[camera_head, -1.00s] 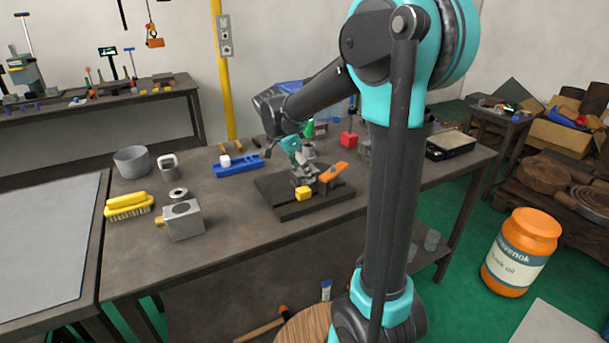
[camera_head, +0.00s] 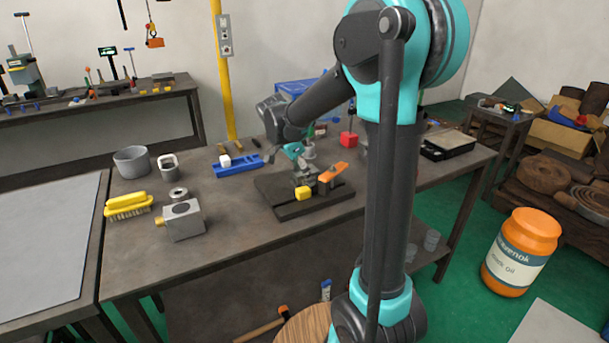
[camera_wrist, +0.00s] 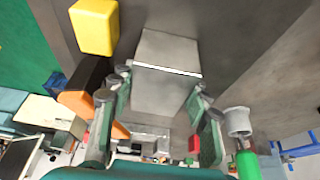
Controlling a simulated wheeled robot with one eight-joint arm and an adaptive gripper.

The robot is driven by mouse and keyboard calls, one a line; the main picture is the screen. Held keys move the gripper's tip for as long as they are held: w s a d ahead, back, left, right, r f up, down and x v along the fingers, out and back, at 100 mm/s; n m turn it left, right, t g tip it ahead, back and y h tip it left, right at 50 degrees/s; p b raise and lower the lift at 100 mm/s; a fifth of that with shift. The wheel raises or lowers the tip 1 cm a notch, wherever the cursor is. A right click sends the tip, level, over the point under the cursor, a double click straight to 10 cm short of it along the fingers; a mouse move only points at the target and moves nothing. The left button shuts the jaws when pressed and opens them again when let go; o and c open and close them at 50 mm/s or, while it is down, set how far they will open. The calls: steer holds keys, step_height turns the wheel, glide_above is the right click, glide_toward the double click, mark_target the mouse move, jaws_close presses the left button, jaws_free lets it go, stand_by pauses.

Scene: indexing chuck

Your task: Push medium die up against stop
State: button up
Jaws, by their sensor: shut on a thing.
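In the wrist view a grey metal block, which I take to be the medium die (camera_wrist: 163,95), sits between the green pads of my gripper (camera_wrist: 162,83). My gripper is shut on it. In the head view my gripper (camera_head: 298,156) is low over the dark fixture plate (camera_head: 280,208), and the die is mostly hidden behind the fingers and fixture. A yellow block (camera_head: 303,193) is at the front of the fixture; it also shows in the wrist view (camera_wrist: 95,25). I cannot tell which part is the stop, or whether the die touches it.
An orange handle (camera_head: 334,172) stands close to the right of my gripper. A blue tray (camera_head: 238,165) lies to the left, and a red block (camera_head: 349,139) is behind. A grey block with a brass fitting (camera_head: 183,220) stands at front left. The table front is clear.

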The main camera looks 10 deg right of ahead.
jaws_close()
steer(key=shift+s+d, duration=0.15)
steer(key=shift+s, duration=0.15)
steer(key=shift+s+d, duration=0.1)
steer(key=shift+s, duration=0.25)
steer(key=shift+s+d, duration=0.15)
steer(key=shift+s, duration=0.4)
stand_by(0.6)
steer(key=o, duration=1.3)
jaws_free()
steer(key=shift+c, duration=0.2)
